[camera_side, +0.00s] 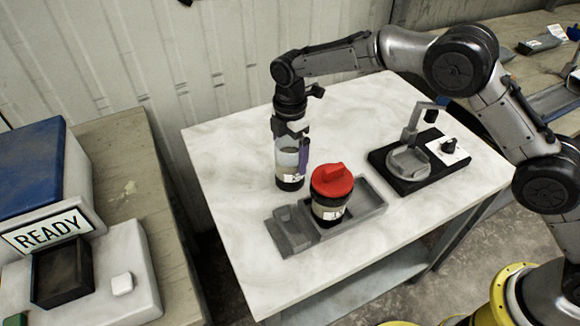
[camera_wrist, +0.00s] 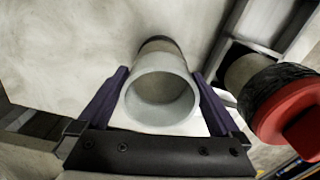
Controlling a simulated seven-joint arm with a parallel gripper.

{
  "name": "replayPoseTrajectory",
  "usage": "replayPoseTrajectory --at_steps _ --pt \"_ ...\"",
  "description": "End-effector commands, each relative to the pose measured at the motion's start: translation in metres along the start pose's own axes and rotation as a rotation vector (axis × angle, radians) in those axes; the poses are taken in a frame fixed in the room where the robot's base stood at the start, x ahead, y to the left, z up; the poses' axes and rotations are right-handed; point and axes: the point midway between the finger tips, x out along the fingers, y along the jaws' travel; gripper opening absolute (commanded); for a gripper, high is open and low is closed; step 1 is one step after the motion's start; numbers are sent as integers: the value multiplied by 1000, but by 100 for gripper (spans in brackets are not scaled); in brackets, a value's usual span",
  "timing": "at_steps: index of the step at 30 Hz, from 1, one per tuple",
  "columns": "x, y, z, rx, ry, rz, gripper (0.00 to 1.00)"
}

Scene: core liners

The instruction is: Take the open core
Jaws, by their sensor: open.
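The open core (camera_side: 290,172) is a clear and grey liner with a dark lower part and a white label. It stands upright on the white table, left of the grey tray. In the wrist view its open round mouth (camera_wrist: 160,98) faces the camera. My gripper (camera_wrist: 160,74) is open, with its purple fingers on either side of the liner; contact with it cannot be told. In the side view my gripper (camera_side: 292,152) points down around the core's upper part. A second core (camera_side: 328,210) with a red cap (camera_side: 333,180) stands at the tray; the cap also shows in the wrist view (camera_wrist: 290,112).
The grey tray (camera_side: 368,207) is just right of the open core. A black fixture (camera_side: 383,160) with a round grey seat and an arm stands at the table's right. A machine with a READY sign (camera_side: 46,232) is on the left bench. The table's back is clear.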

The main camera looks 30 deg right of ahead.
Motion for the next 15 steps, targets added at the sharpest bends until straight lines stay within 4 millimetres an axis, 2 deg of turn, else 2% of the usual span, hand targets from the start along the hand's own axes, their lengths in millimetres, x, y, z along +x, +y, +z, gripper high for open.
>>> replayPoseTrajectory --at_steps 8,15 --pt "3 0 0 0 0 1 98" --pt "2 0 0 0 0 1 55"
